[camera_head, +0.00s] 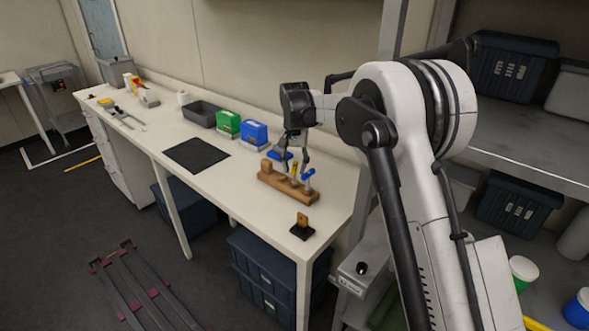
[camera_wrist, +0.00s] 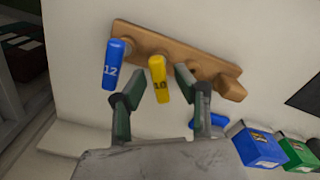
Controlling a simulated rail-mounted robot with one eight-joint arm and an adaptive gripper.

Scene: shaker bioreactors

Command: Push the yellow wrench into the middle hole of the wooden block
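The wooden block (camera_head: 286,189) lies on the bench near its right end; it also shows in the wrist view (camera_wrist: 208,68). The yellow wrench (camera_wrist: 158,80), marked 10, stands up at the middle of the block; it is small in the head view (camera_head: 294,168). How deep it sits in a hole is hidden. A blue wrench (camera_wrist: 115,65), marked 12, stands at one end of the block, left of the yellow one in the wrist view. My gripper (camera_wrist: 159,76) is open, one finger on each side of the yellow wrench, with gaps visible between.
Another blue tool (camera_wrist: 202,113) lies on the bench beside the block, partly behind a finger. Blue (camera_head: 254,133) and green (camera_head: 228,123) boxes and a grey tray (camera_head: 201,115) stand farther left. A black mat (camera_head: 196,154) lies flat. A small black-based stand (camera_head: 302,228) is near the front edge.

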